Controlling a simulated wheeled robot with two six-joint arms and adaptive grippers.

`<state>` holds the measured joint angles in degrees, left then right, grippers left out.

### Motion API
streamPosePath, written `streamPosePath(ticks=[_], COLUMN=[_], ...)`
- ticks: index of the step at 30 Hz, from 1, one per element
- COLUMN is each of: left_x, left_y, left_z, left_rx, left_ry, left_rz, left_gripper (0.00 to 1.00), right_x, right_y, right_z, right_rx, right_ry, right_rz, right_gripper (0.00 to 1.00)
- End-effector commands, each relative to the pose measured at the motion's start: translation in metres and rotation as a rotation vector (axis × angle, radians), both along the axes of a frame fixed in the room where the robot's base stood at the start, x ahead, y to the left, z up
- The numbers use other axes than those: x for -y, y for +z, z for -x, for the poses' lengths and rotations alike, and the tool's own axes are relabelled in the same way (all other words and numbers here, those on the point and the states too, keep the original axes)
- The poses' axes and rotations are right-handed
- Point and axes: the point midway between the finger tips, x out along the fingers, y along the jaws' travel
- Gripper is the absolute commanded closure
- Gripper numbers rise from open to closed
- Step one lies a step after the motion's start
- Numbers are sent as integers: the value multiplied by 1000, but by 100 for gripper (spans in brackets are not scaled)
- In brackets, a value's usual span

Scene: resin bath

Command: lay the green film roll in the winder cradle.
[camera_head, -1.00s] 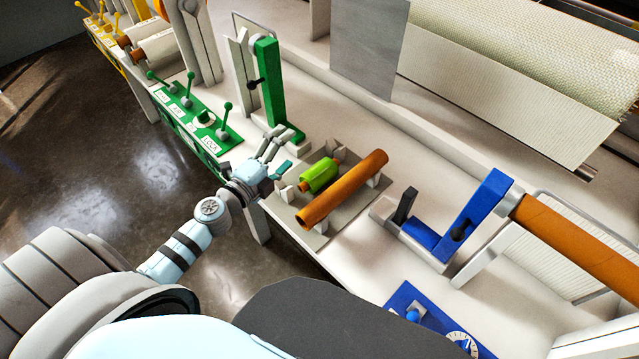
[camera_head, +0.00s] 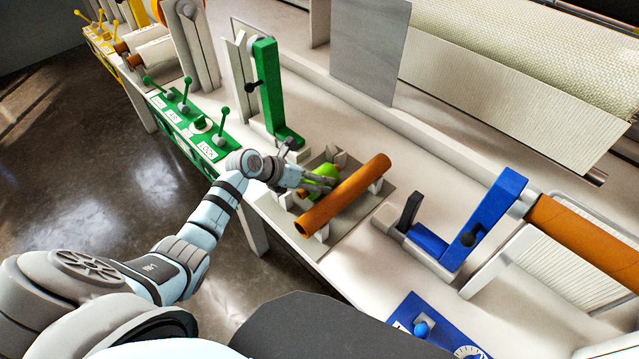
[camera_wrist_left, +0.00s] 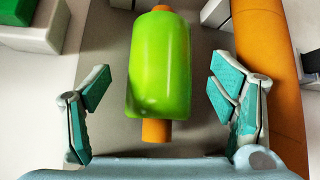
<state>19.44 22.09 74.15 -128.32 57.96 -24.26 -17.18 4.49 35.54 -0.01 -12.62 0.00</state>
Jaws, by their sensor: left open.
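The green film roll (camera_head: 326,170) has an orange core. It lies on a grey plate (camera_head: 352,222) beside a longer orange tube. My left gripper (camera_head: 318,183) is open at the roll and covers part of it in the head view. In the left wrist view, the roll (camera_wrist_left: 160,65) lies between the open fingers (camera_wrist_left: 162,80), with a gap on each side. A blue bracket with a grey base (camera_head: 432,243) stands right of the plate, and a green upright stand (camera_head: 270,90) stands behind it; I cannot tell which is the winder cradle. My right gripper is not in view.
The long orange tube (camera_head: 345,195) is close to the right finger in the left wrist view. A green lever panel (camera_head: 195,130) is on the left and a blue control panel (camera_head: 408,312) in front.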

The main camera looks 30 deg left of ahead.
Motion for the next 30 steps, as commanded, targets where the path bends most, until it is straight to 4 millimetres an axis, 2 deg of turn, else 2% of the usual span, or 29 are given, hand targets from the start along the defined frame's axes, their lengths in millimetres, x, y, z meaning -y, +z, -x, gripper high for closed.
streamPosePath(ticks=[3,8,11,21,22,30], left_x=[5,5,5,5,5,4], left_y=[-11,-10,-10,-9,-9,-3], left_z=[-8,-8,-8,-8,-8,-9], left_rx=[0,0,0,2,2,3], left_ry=[0,1,1,1,1,1], left_rz=[0,-1,-1,0,0,-1], left_gripper=[22,22,35,90,92,92], right_x=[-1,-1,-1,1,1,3], right_y=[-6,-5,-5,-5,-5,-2], right_z=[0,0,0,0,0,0], right_rx=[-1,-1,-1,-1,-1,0], right_ry=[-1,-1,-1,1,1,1], right_rz=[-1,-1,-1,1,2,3], right_gripper=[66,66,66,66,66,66])
